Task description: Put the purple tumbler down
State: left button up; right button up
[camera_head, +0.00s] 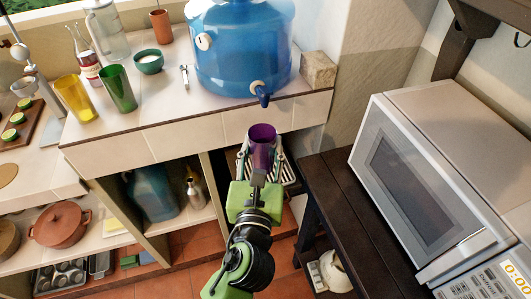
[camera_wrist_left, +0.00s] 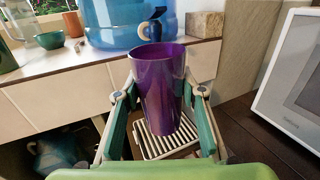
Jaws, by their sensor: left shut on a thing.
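The purple tumbler (camera_head: 262,146) is upright between the fingers of my left gripper (camera_head: 262,160), which is shut on it. The left wrist view shows the tumbler (camera_wrist_left: 158,85) with its open rim up and a finger on each side. A pale slatted rack (camera_head: 288,172) lies below and behind the tumbler; it also shows in the left wrist view (camera_wrist_left: 155,148). I cannot tell whether the tumbler's base touches the rack. A blue water dispenser (camera_head: 235,50) with a dark tap (camera_head: 261,93) stands on the tiled counter beyond. My right gripper is not in view.
On the counter (camera_head: 160,118) stand a green tumbler (camera_head: 118,90), a yellow tumbler (camera_head: 75,98), a teal bowl (camera_head: 149,62) and a terracotta cup (camera_head: 161,27). A microwave (camera_head: 420,180) sits on a dark table (camera_head: 350,190) at right. The counter's front has free room.

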aim_at(264, 135)
pick_arm(q)
jog(key=w+f, duration=0.1)
jog(key=w, duration=0.1)
jog(key=w+f, duration=0.1)
jog(key=w, duration=0.3)
jog(key=shift+w+d+f, duration=0.15)
jog(key=shift+w+f, duration=0.25)
jog(key=shift+w+d+f+b, duration=0.1)
jog(key=shift+w+f+b, duration=0.6)
jog(key=shift+f, duration=0.8)
jog(key=shift+w+a+f+b, duration=0.1)
jog(key=shift+w+f+b, duration=0.35)
jog(key=shift+w+f, duration=0.75)
jog(key=shift+w+d+f+b, duration=0.1)
jog(key=shift+w+f+b, duration=0.45)
jog(key=shift+f, duration=1.25)
jog(key=shift+s, duration=0.15)
jog(key=shift+f, duration=0.2)
jog(key=o, duration=1.3)
jog(key=shift+r, duration=0.1)
